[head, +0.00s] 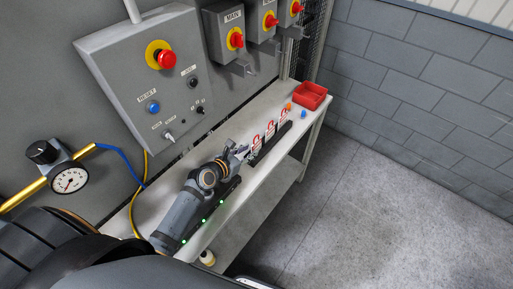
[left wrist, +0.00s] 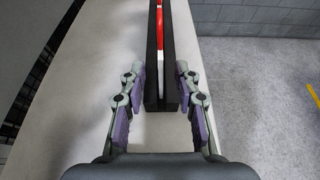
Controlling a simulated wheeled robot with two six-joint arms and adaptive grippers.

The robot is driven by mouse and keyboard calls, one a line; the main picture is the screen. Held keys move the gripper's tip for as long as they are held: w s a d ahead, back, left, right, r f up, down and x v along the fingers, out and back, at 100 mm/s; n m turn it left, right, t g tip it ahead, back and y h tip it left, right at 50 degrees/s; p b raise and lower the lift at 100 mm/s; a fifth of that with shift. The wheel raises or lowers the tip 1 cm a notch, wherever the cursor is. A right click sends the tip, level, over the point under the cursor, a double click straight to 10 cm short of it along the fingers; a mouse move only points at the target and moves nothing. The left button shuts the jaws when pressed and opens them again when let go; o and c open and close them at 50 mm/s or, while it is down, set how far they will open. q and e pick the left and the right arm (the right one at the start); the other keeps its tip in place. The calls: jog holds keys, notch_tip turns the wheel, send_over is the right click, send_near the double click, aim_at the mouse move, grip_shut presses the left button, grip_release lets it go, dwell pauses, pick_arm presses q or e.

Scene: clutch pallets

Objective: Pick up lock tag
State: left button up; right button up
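Several red-and-white lock tags (head: 270,129) stand in a row in a slotted black rack (head: 271,147) on the bench. My left gripper (head: 243,153) is at the near end of this row, close to the nearest tag. In the left wrist view its fingers (left wrist: 160,82) are spread apart, one on each side of the near end of the black rack (left wrist: 152,88). A red and white tag edge (left wrist: 165,22) shows in the slot, beyond the fingertips. My right gripper is not in view.
A red bin (head: 311,96) stands at the bench's far end, with small orange and blue pieces nearby. The grey control box (head: 150,75) and the switch boxes (head: 228,30) hang above the bench (head: 155,205). Open floor lies to the right.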

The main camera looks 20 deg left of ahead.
aim_at(256, 147)
pick_arm(q)
jog(key=shift+w+d+f, duration=0.1)
jog(key=shift+w+f, duration=0.05)
jog(key=shift+w, duration=0.35)
jog(key=x, duration=0.3)
jog(key=shift+w+d+f, duration=0.1)
jog(key=shift+w+d, duration=0.1)
jog(key=shift+d, duration=0.05)
jog(key=shift+w+f, duration=0.15)
jog(key=shift+w, duration=0.1)
jog(key=shift+s, duration=0.15)
jog(key=c, duration=0.5)
grip_shut()
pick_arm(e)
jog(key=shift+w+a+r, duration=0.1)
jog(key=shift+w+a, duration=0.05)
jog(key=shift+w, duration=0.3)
